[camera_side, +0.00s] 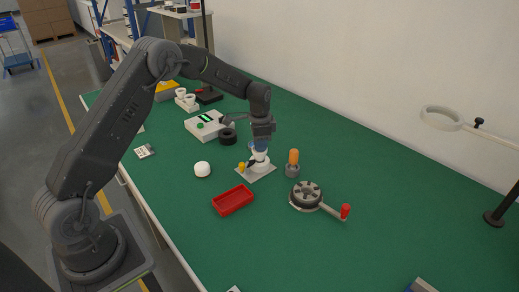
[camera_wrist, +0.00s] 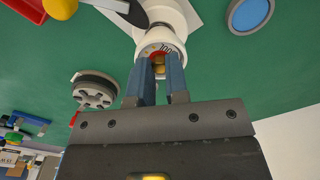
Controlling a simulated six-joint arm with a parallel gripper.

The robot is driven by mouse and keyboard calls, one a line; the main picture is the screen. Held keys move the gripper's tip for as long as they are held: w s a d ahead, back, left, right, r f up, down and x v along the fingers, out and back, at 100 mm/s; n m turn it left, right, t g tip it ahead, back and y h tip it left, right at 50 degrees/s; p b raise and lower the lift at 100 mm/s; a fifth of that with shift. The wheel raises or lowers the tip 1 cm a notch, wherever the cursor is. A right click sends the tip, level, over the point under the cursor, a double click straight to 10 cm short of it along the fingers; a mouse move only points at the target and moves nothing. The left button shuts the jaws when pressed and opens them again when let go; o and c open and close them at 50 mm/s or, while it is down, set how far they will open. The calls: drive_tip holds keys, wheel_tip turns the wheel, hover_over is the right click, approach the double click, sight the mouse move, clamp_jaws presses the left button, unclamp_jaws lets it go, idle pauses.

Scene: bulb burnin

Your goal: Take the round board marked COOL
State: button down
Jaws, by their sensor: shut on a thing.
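My gripper (camera_wrist: 164,66) points down with two blue fingers shut around a small round board (camera_wrist: 152,50). Its pale rim has dark lettering, partly hidden, that I cannot read fully; something yellow and red shows at its middle. The board is at the mouth of a white lamp body (camera_wrist: 172,15) on a light plate. I cannot tell whether it rests in the body or is just above it. In the side view my gripper (camera_side: 259,150) is over that white body (camera_side: 258,166) on the grey plate (camera_side: 262,174); the board is hidden there.
A white dome (camera_side: 202,170) stands left of the plate, a red tray (camera_side: 232,200) in front. An orange-topped piece in a grey cup (camera_side: 292,171) and a black round fixture with a red-knobbed handle (camera_side: 306,195) stand right. A black ring (camera_side: 228,137) and tester box (camera_side: 207,125) are behind.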

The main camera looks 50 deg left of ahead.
drive_tip(key=shift+s+a+f, duration=0.2)
drive_tip(key=shift+a+f, duration=0.05)
drive_tip(key=shift+f, duration=0.15)
drive_tip(key=shift+r, duration=0.45)
drive_tip(key=r, duration=0.4)
drive_tip(key=shift+s+a, duration=0.1)
drive_tip(key=shift+a, duration=0.15)
drive_tip(key=s+a+r, duration=0.7)
drive_tip(key=a+r, duration=0.1)
drive_tip(key=r, duration=0.3)
